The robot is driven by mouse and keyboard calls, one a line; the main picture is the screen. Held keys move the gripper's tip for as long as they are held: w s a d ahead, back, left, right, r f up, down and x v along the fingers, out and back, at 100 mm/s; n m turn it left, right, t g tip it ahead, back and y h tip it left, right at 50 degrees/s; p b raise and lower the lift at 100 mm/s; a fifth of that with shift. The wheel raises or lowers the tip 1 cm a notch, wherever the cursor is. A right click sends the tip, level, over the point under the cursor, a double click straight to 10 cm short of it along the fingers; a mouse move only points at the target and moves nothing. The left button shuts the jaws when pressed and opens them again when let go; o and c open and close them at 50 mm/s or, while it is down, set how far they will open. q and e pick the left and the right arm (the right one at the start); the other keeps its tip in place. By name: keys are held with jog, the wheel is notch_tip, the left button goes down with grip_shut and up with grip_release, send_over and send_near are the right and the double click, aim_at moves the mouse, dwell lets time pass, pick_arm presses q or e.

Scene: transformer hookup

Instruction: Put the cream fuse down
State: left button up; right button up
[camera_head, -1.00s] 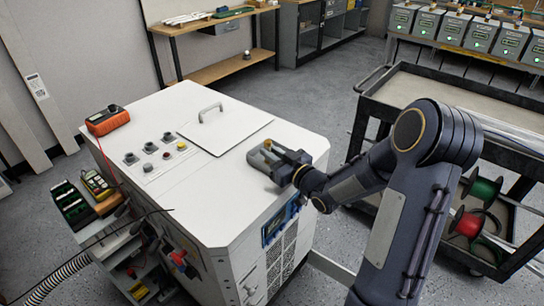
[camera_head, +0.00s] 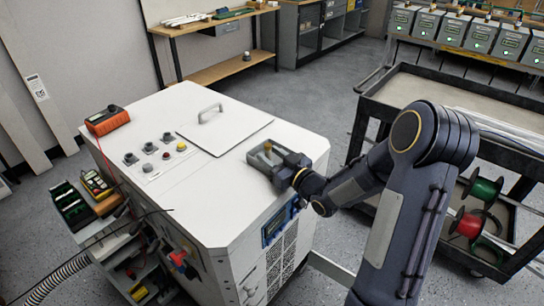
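The cream fuse (camera_head: 268,148) shows only as a small yellowish tip at the fingers of my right gripper (camera_head: 262,157). My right gripper is low over the right part of the white cabinet top (camera_head: 225,185), to the right of the lid panel. The fingers and the gripper body hide most of the fuse. I cannot tell whether the fingers still grip it or whether it touches the top. My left gripper is out of view.
A lid with a handle (camera_head: 210,113), several knobs (camera_head: 150,148) and an orange meter (camera_head: 107,120) are on the cabinet top. The front part of the top is clear. A black cart (camera_head: 440,88) with cable spools (camera_head: 467,224) stands to the right.

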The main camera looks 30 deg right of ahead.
jog(key=s+d+r+m+g+h+b, duration=0.1)
jog(key=s+d+g+h, duration=0.1)
jog(key=s, duration=0.4)
jog(key=s+d+r+m+g+h, duration=0.1)
jog(key=s+d+h, duration=0.1)
jog(key=s, duration=0.4)
jog(key=s+a+f+m+g+y, duration=0.1)
jog(key=s+a+g+y, duration=0.3)
jog(key=s+a+g, duration=0.5)
jog(key=s+a+m, duration=0.1)
jog(key=s+a, duration=0.5)
jog(key=s, duration=0.4)
jog(key=shift+d, duration=0.1)
